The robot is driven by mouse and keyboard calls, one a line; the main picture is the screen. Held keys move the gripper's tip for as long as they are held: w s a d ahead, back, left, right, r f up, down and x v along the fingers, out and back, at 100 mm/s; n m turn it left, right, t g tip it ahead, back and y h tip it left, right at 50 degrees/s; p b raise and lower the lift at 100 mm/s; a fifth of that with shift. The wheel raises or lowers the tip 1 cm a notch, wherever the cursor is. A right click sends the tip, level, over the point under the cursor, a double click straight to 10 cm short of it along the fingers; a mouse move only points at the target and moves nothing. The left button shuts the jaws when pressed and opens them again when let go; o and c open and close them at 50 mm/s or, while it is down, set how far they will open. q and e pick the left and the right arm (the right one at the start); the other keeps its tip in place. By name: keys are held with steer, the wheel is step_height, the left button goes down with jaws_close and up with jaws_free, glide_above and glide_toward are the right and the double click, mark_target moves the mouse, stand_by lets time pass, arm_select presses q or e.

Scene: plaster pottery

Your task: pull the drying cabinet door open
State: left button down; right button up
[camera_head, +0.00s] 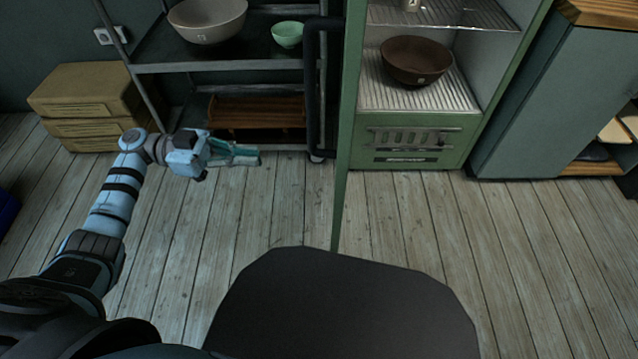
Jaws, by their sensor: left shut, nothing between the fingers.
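The green drying cabinet (413,158) stands at the upper centre right with its front open, so its ribbed shelves show. Its green door (342,185) is swung out toward me and is seen almost edge-on as a thin strip at the cabinet's left side. My right gripper is not in view.
A brown bowl (416,61) sits inside the cabinet. A dark metal rack (215,66) on the left holds a large pale bowl (208,22) and a small green bowl (287,36). Cardboard boxes (82,128) are stacked far left. The wooden floor (410,225) in front is clear.

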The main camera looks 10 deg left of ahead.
arm_select(q)
steer(key=w+d+b, duration=0.1)
steer(key=d, duration=1.2)
steer(key=shift+w+d+r+b, duration=0.2)
steer(key=shift+w+d+b, duration=0.05)
steer(key=shift+d+b, duration=0.1)
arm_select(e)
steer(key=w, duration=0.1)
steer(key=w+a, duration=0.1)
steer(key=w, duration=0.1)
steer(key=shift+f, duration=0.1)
